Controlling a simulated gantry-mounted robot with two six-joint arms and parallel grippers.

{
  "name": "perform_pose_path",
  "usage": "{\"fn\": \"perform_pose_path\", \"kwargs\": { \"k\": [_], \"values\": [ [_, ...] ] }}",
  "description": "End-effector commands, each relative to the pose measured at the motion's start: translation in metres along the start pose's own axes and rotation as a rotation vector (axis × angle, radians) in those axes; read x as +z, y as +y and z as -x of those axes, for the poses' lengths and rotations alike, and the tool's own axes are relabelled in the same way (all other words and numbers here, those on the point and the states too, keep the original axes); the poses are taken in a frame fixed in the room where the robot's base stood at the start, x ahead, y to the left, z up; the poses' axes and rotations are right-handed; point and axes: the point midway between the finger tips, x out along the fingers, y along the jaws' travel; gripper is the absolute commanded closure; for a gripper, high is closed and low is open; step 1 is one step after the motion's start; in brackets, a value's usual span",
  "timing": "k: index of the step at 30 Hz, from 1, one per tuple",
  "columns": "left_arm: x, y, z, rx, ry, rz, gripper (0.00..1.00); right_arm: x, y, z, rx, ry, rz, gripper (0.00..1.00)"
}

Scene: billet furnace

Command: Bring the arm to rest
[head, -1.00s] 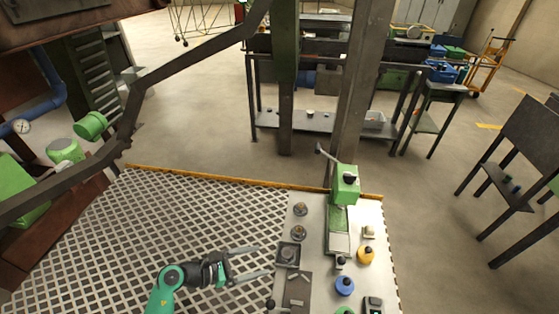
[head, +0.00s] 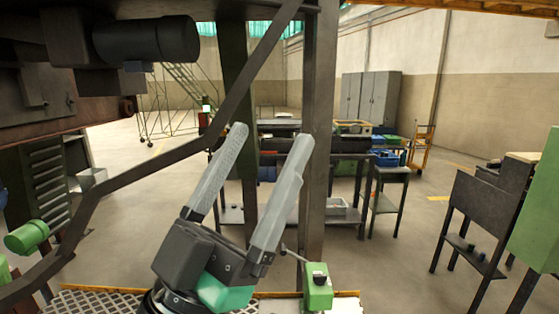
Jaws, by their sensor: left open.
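My left gripper (head: 268,158) is large and close in the head view, raised in front of the steel posts. Its two long grey fingers point up and to the right and stand wide apart, with nothing between them. Below the fingers are its dark body and a green-teal arm part. My right gripper is not in view. A green machine with a lever (head: 318,287) stands at the bottom, right of my left gripper and apart from it. Most of the panel it stands on is below the picture.
A dark diagonal rail (head: 150,172) crosses the left side, and a steel post (head: 318,130) rises behind my gripper. A workbench (head: 345,185) with bins stands behind. Furnace parts hang at upper left. A dark table (head: 470,215) stands at right. The floor between is clear.

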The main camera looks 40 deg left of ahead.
Motion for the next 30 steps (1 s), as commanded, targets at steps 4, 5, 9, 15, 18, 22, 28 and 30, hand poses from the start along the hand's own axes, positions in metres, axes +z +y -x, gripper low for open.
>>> {"fn": "perform_pose_path", "kwargs": {
  "k": [4,5,9,15,18,22,28,30],
  "values": [
    [-0.01,0.029,-0.001,0.093,-0.023,0.144,0.17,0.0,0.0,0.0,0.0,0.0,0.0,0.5],
    [-0.01,0.029,0.0,0.095,-0.025,0.147,0.17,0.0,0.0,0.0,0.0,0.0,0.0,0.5],
    [-0.009,0.029,-0.001,0.092,-0.026,0.143,0.17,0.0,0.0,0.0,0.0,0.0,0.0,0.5],
    [-0.022,0.027,-0.016,0.091,-0.027,0.14,0.17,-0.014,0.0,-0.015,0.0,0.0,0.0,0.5],
    [-0.044,0.026,-0.041,0.09,-0.027,0.139,0.17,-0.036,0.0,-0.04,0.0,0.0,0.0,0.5],
    [-0.084,0.024,-0.088,0.09,-0.027,0.139,0.17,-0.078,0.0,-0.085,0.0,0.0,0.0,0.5],
    [-0.149,0.021,-0.162,0.089,-0.027,0.138,0.17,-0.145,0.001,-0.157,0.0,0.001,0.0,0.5],
    [-0.17,0.021,-0.187,0.089,-0.027,0.138,0.17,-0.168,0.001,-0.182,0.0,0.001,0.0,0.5]
  ]
}}
